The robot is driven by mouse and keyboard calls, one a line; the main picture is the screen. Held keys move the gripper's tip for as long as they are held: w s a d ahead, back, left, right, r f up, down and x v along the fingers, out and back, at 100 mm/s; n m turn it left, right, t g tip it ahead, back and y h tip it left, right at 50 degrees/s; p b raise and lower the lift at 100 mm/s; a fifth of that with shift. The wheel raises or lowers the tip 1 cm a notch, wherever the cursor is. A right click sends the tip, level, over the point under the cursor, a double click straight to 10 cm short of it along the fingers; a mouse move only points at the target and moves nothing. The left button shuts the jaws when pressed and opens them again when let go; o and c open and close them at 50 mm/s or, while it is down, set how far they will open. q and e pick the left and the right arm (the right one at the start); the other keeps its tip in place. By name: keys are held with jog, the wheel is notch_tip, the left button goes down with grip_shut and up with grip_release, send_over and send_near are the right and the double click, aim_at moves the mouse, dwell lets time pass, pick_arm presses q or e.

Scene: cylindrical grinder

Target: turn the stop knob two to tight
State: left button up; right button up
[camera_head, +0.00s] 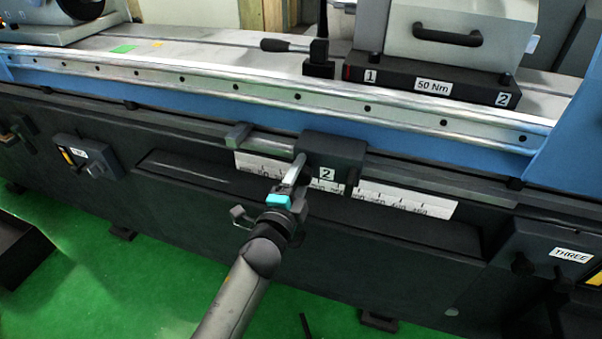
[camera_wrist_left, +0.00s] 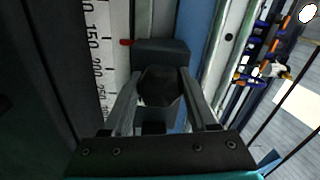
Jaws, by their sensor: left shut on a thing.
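Stop two is a dark block (camera_head: 335,152) with a white "2" label, sitting on the rail above the white scale at the front of the machine. My left gripper (camera_head: 299,168) reaches up from below to the left part of this block. In the left wrist view a dark rounded stop knob (camera_wrist_left: 160,86) sits between the two fingers, in front of the block (camera_wrist_left: 172,50). The left gripper is shut on this knob. The knob is mostly hidden by the gripper in the head view, and how tight it is cannot be told. My right gripper is out of view.
The white scale (camera_head: 405,201) runs behind the gripper. A block labelled "THREE" (camera_head: 560,250) is at the right, and another labelled block (camera_head: 85,160) at the left. A lever (camera_head: 283,46) and a "50 Nm" block (camera_head: 433,86) stand on the table above. Green floor lies below.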

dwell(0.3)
pick_arm(q)
jog(key=o, duration=1.4)
jog(key=shift+s+a, duration=0.2)
jog(key=shift+s, duration=0.35)
jog(key=shift+s+a+p, duration=0.2)
jog(key=shift+s+p, duration=0.15)
jog(key=shift+s, duration=0.2)
jog(key=p+v, duration=0.1)
jog(key=v, duration=1.1)
jog(key=shift+s+a+p, duration=0.1)
jog(key=shift+s+p, duration=0.2)
jog(key=shift+s, duration=0.1)
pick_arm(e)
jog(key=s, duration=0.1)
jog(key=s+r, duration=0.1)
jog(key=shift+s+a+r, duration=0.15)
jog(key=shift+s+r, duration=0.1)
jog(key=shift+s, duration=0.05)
